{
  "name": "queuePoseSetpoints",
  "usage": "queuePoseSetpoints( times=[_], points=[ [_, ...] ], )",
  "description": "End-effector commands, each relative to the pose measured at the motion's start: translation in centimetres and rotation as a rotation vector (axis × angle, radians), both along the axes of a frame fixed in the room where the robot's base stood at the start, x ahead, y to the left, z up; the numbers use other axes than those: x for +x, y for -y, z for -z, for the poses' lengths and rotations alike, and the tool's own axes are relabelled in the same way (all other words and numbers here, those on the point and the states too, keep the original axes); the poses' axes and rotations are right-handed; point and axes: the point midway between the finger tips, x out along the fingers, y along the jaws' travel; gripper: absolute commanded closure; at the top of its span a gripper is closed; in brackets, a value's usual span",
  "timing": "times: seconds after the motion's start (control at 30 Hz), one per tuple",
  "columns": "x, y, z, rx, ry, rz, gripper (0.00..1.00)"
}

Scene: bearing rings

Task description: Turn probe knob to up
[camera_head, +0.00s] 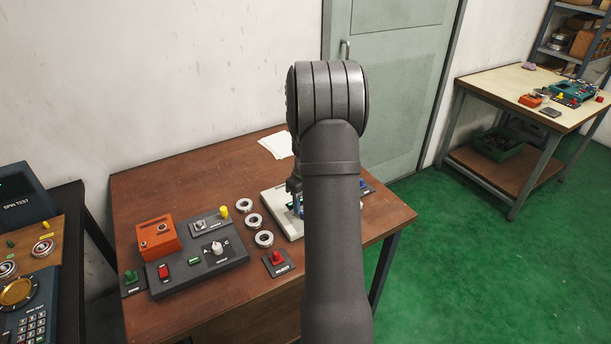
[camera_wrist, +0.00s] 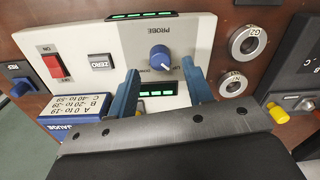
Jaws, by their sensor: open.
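The probe knob (camera_wrist: 160,58) is a round blue dial on a pale instrument panel (camera_wrist: 205,35), under an upside-down PROBE label. A pale mark shows near its lower edge; the small lettering around it is too blurred to read surely. My gripper (camera_wrist: 160,69) is open, with one blue finger on each side below the knob in the wrist view. Nothing is between the fingers, and I cannot tell whether they touch the knob. In the head view my gripper (camera_head: 294,190) is over the pale panel (camera_head: 272,205), and my arm hides the knob.
The panel also carries a red switch (camera_wrist: 51,66), a ZERO button (camera_wrist: 101,63) and green-lit displays. Metal bearing rings (camera_head: 254,220) stand left of it on the wooden table (camera_head: 150,190). A dark control box (camera_head: 200,265) and an orange box (camera_head: 157,238) are further left.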

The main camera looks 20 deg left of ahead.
Motion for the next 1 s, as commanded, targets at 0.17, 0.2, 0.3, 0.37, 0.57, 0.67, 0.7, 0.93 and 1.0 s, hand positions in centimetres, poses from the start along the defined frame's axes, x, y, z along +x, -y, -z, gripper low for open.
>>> queuePoseSetpoints(
  times=[0.17,0.2,0.3,0.37,0.57,0.67,0.7,0.93,1.0],
  points=[
    [0.3,0.0,-4.7,0.002,0.007,0.000,0.53],
    [0.3,0.1,-5.7,0.002,0.006,0.000,0.53],
    [0.3,0.1,-8.1,0.002,0.006,0.000,0.53],
    [0.4,0.1,-9.5,0.001,0.006,0.000,0.53],
    [0.4,0.2,-12.9,0.001,0.004,0.000,0.53],
    [0.4,0.2,-13.8,0.001,0.003,0.000,0.53],
    [0.5,0.2,-14.0,0.001,0.002,0.000,0.53],
    [0.4,0.3,-14.4,0.000,0.001,0.000,0.53],
    [0.4,0.3,-14.4,0.000,0.001,0.000,0.53]
  ],
)
